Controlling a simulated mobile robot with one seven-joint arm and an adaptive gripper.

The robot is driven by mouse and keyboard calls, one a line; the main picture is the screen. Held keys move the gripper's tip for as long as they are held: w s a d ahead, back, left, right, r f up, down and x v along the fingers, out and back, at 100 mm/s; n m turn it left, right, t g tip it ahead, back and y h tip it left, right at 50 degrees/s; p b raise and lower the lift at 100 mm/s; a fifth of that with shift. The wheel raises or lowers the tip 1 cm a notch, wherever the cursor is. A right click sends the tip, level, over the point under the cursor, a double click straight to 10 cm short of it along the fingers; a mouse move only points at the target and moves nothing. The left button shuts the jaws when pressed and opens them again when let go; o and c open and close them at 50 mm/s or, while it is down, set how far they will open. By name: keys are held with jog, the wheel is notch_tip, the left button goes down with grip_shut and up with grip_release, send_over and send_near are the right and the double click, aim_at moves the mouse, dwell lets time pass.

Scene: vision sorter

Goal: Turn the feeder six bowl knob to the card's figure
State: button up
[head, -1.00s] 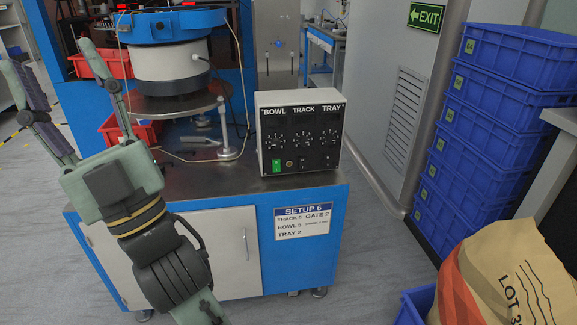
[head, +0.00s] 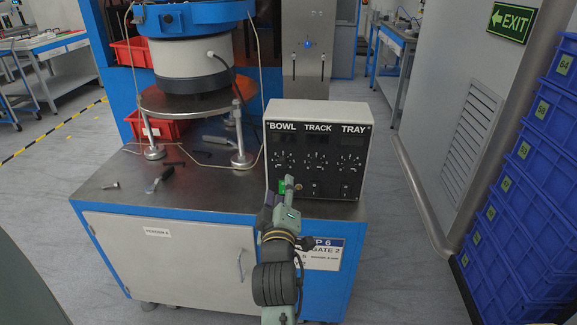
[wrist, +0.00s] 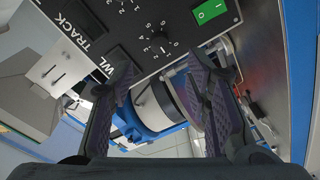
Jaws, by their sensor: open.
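The control box (head: 318,112) on the bench carries three dials marked BOWL, TRACK and TRAY. The bowl knob (head: 284,160) is at its left, above a green switch (head: 282,187). In the wrist view the bowl knob (wrist: 160,42) shows black in a ring of white figures; I cannot tell its setting. My gripper (head: 282,189) is open and empty, in front of the panel's lower left, apart from the knob. In the wrist view my spread fingers (wrist: 162,75) reach toward the panel below the knob. The setup card (head: 322,255) on the bench front is partly hidden by my arm.
The bowl feeder (head: 190,58) stands left of the box on a round plate. Loose tools (head: 158,180) lie on the bench top (head: 120,205). Blue crates (head: 530,190) are stacked at the right. The floor between bench and crates is clear.

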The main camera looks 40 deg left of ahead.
aim_at(283, 165)
jog(key=p+x, duration=0.2)
jog(key=x, duration=0.7)
jog(key=shift+w+a, duration=0.1)
jog(key=shift+a, duration=0.1)
grip_shut()
